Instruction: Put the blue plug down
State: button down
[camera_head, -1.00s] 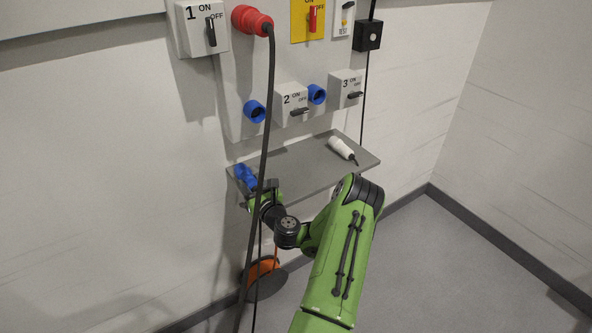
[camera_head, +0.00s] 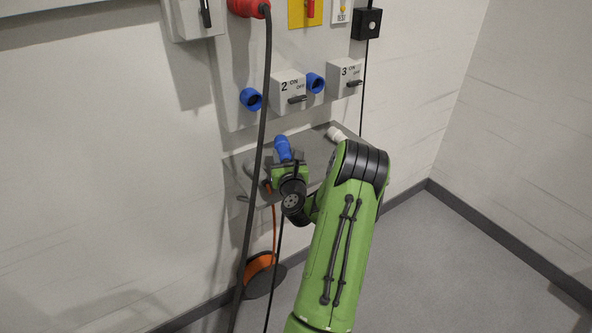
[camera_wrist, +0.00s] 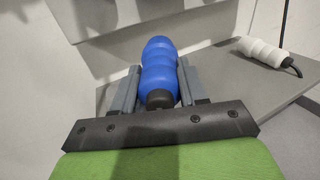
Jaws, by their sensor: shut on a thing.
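The blue plug (camera_head: 283,148) is between the fingers of my gripper (camera_head: 286,162), over the left part of the grey shelf (camera_head: 243,178). In the wrist view, the blue plug (camera_wrist: 159,68) points away from me, with its dark cable end towards my gripper (camera_wrist: 158,88). My gripper is shut on it, one finger on each side. The grey shelf (camera_wrist: 225,95) shows behind and to the right of the plug. I cannot tell the exact gap between plug and shelf.
A white plug (camera_head: 336,133) lies at the shelf's right; it also shows in the wrist view (camera_wrist: 262,50). Two blue sockets (camera_head: 251,99) and switch boxes are on the panel above. A thick black cable (camera_head: 260,150) from the red plug (camera_head: 250,8) hangs left of my gripper. An orange reel (camera_head: 260,266) is below.

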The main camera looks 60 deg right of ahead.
notch_tip(320, 180, down, 8)
jog(key=b, duration=0.4)
jog(key=shift+b, duration=0.4)
jog(key=shift+r, duration=0.1)
jog(key=c, duration=0.9)
grip_release()
